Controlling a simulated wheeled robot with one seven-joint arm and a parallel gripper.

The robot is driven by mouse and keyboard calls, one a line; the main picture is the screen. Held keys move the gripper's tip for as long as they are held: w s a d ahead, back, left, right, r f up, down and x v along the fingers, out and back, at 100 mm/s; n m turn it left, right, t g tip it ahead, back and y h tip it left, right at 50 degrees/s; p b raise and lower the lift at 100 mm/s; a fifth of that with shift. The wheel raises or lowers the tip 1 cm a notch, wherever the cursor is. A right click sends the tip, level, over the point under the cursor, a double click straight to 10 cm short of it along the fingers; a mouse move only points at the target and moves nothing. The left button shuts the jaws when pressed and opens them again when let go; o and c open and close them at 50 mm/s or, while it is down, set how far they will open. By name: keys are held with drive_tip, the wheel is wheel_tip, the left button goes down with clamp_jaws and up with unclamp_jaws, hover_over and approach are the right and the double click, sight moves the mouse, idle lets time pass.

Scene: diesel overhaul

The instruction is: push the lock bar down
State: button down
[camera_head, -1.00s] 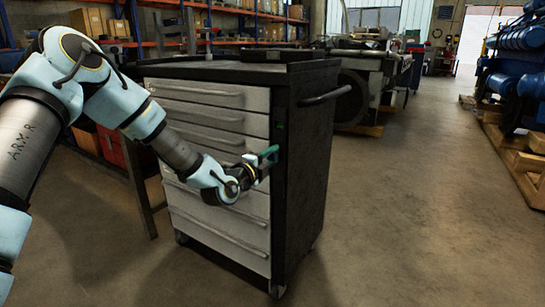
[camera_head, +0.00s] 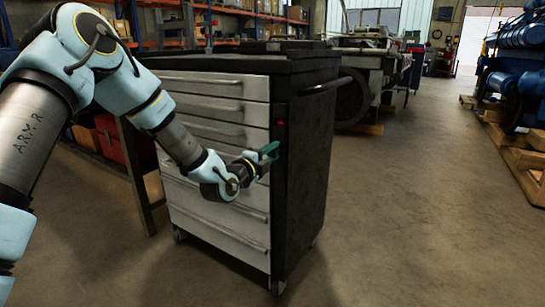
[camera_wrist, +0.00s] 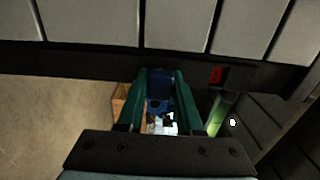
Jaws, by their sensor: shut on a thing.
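The lock bar (camera_head: 279,190) is the dark upright strip along the right front edge of the grey-drawered tool cabinet (camera_head: 222,85). In the wrist view the dark strip (camera_wrist: 80,57) runs across the picture beside the drawer fronts. My gripper (camera_head: 271,149) is at the strip, about halfway up the cabinet, its green fingertips shut on the bar. The fingers also show in the wrist view (camera_wrist: 161,75); the exact contact at their tips is hard to see. A small red indicator (camera_head: 280,122) glows just above the fingertips and also shows in the wrist view (camera_wrist: 216,75).
A black push handle (camera_head: 325,87) sticks out from the cabinet's right side. A work table leg (camera_head: 138,180) stands close on the left. Blue engines (camera_head: 520,75) on wooden pallets stand at far right. The floor right of the cabinet is clear.

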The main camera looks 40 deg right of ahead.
drive_tip(key=shift+a+f, duration=0.1)
drive_tip(key=shift+f, duration=0.2)
drive_tip(key=c, duration=0.9)
unclamp_jaws()
drive_tip(key=shift+f, duration=0.1)
drive_tip(key=o, duration=0.3)
drive_tip(key=shift+o, duration=0.2)
drive_tip(key=v, duration=1)
drive_tip(key=shift+a, duration=0.35)
